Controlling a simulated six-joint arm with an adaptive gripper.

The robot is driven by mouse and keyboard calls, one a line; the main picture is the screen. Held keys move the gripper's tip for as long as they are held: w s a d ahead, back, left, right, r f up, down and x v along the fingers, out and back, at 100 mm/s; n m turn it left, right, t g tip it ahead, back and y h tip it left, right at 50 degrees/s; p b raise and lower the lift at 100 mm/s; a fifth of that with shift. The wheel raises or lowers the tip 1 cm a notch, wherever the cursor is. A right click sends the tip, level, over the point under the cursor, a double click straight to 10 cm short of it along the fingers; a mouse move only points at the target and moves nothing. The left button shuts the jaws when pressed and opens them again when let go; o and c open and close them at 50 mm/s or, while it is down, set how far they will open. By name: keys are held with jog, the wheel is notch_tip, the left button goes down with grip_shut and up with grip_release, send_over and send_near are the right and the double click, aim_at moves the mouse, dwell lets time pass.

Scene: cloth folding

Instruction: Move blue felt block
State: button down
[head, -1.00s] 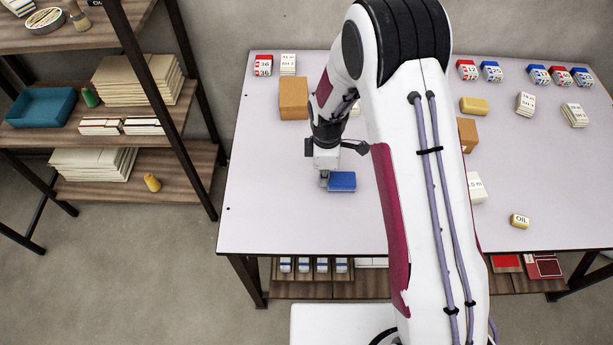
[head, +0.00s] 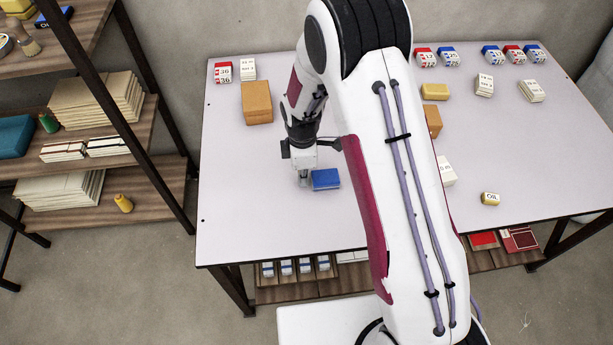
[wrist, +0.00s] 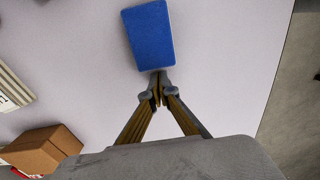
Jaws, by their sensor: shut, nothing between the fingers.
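The blue felt block (head: 326,179) lies flat on the pale table, left of my large arm link in the head view. In the wrist view the blue block (wrist: 148,36) is near the top, slightly turned, just beyond my fingertips. My gripper (head: 303,181) is low over the table, just left of the block in the head view. In the wrist view my gripper's fingertips (wrist: 158,86) are together, with nothing between them. They are at the block's near edge; I cannot tell whether they touch it.
A brown box (head: 257,103) stands behind my gripper, with white cards (head: 248,69) and a red-white block (head: 223,72) farther back. A yellow block (head: 435,91) and an oil tin (head: 490,198) lie right of my arm. The table (head: 240,210) is clear in front and left.

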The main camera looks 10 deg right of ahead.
aim_at(292, 186)
jog(key=a, duration=0.3)
notch_tip(292, 186, up, 10)
dwell(0.6)
jog(key=shift+d+m, duration=0.1)
jog(key=shift+m, duration=0.2)
dwell(0.3)
jog(key=s+d+r+m+t, duration=0.2)
jog(key=s+d+r+m, duration=0.2)
jog(key=s+r, duration=0.4)
jog(key=s+d+r+m+t, duration=0.1)
jog(key=s+d+r+m, duration=0.4)
jog(key=s+r+m, duration=0.2)
jog(key=s+d+r+m+t, duration=0.2)
jog(key=s+d+r+m, duration=0.2)
jog(key=s+r, duration=0.6)
jog(key=shift+s+d+r+m+t, duration=0.35)
jog(key=shift+d+r+m, duration=0.1)
jog(key=shift+m, duration=0.75)
dwell(1.3)
